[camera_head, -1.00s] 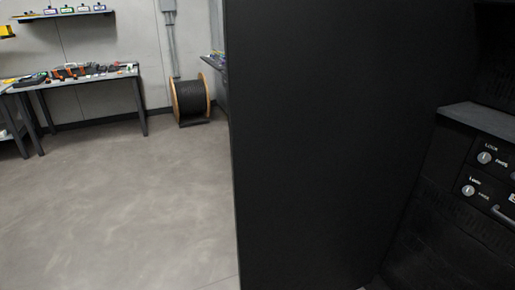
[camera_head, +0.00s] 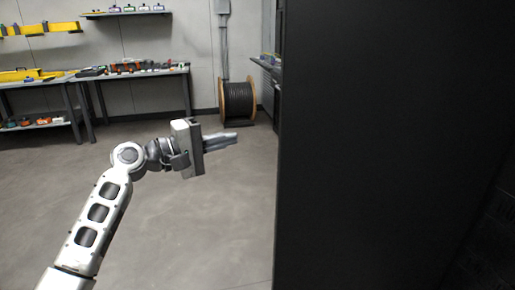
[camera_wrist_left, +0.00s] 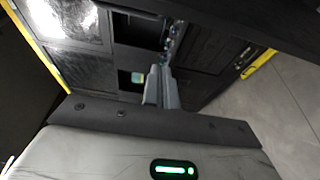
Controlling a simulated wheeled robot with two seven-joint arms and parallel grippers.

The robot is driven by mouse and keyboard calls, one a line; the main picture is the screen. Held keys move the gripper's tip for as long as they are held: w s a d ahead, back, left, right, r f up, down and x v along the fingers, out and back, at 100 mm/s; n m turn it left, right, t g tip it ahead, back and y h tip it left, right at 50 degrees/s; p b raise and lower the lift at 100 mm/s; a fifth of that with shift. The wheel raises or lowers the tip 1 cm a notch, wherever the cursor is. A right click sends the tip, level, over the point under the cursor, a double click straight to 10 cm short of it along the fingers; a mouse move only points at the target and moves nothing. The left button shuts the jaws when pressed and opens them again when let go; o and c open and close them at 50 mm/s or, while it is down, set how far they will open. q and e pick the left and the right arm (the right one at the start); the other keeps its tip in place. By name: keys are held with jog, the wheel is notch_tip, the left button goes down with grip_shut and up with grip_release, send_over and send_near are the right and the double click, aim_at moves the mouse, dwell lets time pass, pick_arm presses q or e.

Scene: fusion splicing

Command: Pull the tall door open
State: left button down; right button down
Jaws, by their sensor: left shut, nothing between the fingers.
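The tall door, a large flat black panel (camera_head: 390,150), fills the right side of the head view, with its near vertical edge around the middle. No handle shows on this face. My left gripper (camera_head: 236,137) is raised over the floor to the left of that edge, fingers shut together and pointing right, with a small gap to the edge in the picture. The shut fingers also show in the left wrist view (camera_wrist_left: 161,88), empty, in front of dark cabinet-like panels (camera_wrist_left: 125,55). My right gripper is not in view.
A workbench (camera_head: 140,74) with tools stands along the back wall, under shelves. A cable drum (camera_head: 238,100) sits on the floor beyond the panel's edge. The grey floor (camera_head: 190,235) is open around my left arm. Yellow strips (camera_wrist_left: 262,62) edge the dark structure in the wrist view.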

pick_arm(q)
jog(key=w+d+p, duration=0.1)
jog(key=d+p, duration=0.1)
jog(key=d, duration=0.7)
jog(key=shift+w+p, duration=0.35)
jog(key=shift+w, duration=0.05)
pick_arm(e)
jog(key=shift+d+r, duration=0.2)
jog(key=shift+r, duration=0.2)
pick_arm(q)
jog(key=shift+d+r, duration=0.1)
jog(key=shift+d, duration=0.05)
